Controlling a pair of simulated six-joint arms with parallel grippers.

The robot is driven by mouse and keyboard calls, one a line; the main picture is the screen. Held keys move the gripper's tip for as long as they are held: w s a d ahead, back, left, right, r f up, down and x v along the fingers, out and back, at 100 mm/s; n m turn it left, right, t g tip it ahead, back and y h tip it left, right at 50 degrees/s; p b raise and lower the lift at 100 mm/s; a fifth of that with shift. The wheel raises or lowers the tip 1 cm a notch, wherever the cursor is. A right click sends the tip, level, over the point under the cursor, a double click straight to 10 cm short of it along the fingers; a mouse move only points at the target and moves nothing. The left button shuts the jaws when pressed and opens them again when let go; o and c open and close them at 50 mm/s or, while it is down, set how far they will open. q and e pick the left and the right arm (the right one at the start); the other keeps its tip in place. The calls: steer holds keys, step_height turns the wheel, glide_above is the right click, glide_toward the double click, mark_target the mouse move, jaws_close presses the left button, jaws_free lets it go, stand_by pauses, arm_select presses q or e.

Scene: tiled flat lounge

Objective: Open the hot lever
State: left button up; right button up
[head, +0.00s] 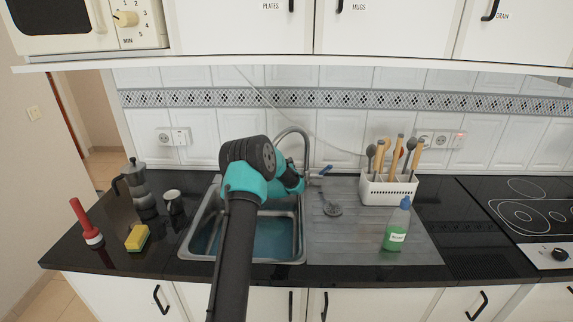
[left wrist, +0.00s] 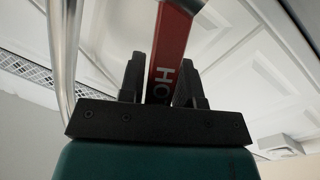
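A blue lever (head: 325,170) sticks out at the tap's right. My right gripper is in neither view.
The sink basin (head: 205,238) lies under my arm. On the left are a moka pot (head: 142,188), dark mug (head: 173,202), sponge (head: 137,238) and red-handled brush (head: 86,222). On the right stand a soap bottle (head: 396,228) and white utensil holder (head: 386,190).

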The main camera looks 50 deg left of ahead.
arm_select(q)
steer(key=o, duration=0.3)
steer(key=v, duration=1.7)
steer(key=shift+s+d+f, duration=0.1)
steer(key=shift+s, duration=0.05)
